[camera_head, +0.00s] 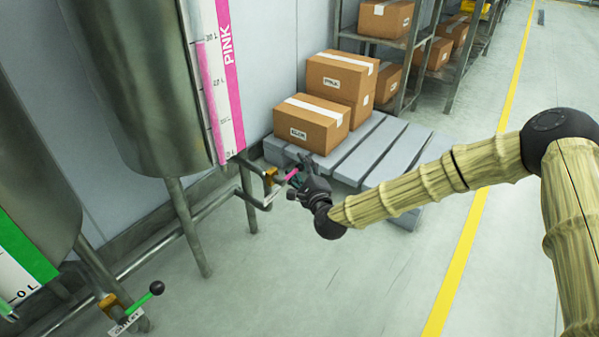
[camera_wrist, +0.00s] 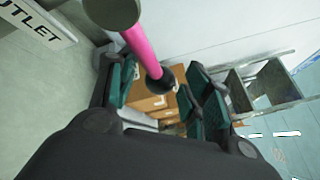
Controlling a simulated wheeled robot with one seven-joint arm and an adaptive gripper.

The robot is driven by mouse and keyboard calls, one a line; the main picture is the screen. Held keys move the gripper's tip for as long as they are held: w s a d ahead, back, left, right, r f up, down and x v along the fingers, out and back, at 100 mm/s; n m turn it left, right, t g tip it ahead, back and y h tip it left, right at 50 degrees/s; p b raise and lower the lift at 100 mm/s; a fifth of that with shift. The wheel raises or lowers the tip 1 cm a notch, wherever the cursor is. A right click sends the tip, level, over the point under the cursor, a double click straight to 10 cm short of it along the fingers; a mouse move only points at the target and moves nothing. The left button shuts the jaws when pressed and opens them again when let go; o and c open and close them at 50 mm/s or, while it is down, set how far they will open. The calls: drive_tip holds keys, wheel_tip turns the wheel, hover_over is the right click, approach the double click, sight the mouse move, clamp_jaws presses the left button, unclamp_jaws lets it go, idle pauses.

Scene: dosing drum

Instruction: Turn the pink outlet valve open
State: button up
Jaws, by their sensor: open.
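The pink outlet valve's handle (camera_head: 291,174) sticks out from the brass valve body (camera_head: 270,175) below the steel tank marked PINK (camera_head: 150,80). In the wrist view the pink lever (camera_wrist: 143,48) runs from a round grey-brown end at the top to a dark knob between the finger pads. My gripper (camera_head: 303,176) is at the lever. Its green-padded fingers (camera_wrist: 160,92) stand apart on either side of the lever's end, and the gripper is open. Whether a pad touches the lever I cannot tell. An OUTLET sign (camera_wrist: 38,22) shows at the wrist view's upper left.
A second tank with a green stripe (camera_head: 25,245) stands at lower left, with a green-handled valve (camera_head: 140,302). A grey pallet (camera_head: 375,150) with cardboard boxes (camera_head: 315,124) lies behind my gripper. Shelving (camera_head: 410,50) stands further back.

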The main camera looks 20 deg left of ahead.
drive_tip(key=shift+w+a, duration=0.3)
drive_tip(key=shift+w, duration=0.15)
clamp_jaws()
